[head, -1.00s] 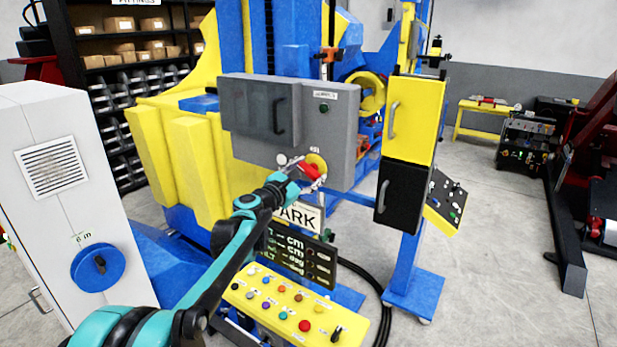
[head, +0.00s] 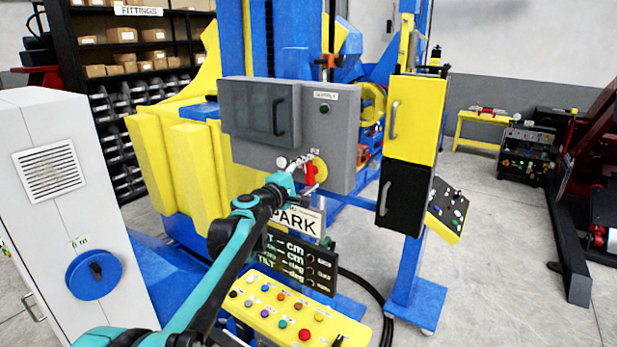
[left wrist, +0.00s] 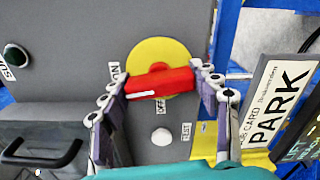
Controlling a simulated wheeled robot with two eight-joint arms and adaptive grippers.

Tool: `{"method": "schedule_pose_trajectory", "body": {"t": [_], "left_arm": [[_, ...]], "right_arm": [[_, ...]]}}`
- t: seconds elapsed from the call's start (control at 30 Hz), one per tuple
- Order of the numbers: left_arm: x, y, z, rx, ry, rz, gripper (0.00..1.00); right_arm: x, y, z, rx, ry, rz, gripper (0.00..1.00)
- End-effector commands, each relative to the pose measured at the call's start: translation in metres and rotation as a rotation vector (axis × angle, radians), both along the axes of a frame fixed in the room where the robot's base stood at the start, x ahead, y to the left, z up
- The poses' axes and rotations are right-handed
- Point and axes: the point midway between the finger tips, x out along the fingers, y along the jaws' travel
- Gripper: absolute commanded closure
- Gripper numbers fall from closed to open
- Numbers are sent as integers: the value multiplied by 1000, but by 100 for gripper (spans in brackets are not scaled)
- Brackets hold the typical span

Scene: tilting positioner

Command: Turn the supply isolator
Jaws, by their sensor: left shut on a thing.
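The supply isolator is a red handle (head: 310,175) on a yellow disc (head: 320,167), low on the grey cabinet's front. In the head view the handle stands nearly upright. My left gripper (head: 304,174) is shut on it and partly covers it. In the left wrist view the red handle (left wrist: 160,83) lies across the yellow disc (left wrist: 160,58) between the fingers of my left gripper (left wrist: 163,92). A white line marks the handle's left end, between the ON label (left wrist: 115,72) and the OFF label (left wrist: 160,106). My right gripper is out of view.
The grey cabinet (head: 345,135) has a dark handled door and a green button. A PARK card (head: 298,219) and a display panel (head: 300,262) sit just below my gripper. A yellow button console (head: 270,318) is lower. A yellow-and-black box (head: 415,115) stands right.

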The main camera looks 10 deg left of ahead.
Motion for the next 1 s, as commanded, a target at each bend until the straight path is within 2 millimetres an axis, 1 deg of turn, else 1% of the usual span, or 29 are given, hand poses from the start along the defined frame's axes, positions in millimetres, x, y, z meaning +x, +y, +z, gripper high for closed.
{"method": "schedule_pose_trajectory", "body": {"t": [0.2, 0.4, 0.93, 0.97, 1.0], "left_arm": [[0, -1, -1, 112, -45, -1, 68], [0, -1, -1, 169, -68, -1, 68], [0, -1, -1, 193, -77, -2, 68], [0, -1, -1, 193, -77, -2, 36], [0, -1, -1, 192, -77, -2, 26]], "right_arm": [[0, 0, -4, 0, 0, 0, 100], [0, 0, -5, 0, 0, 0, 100], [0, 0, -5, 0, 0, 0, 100], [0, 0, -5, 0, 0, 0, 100], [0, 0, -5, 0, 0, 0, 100]]}}
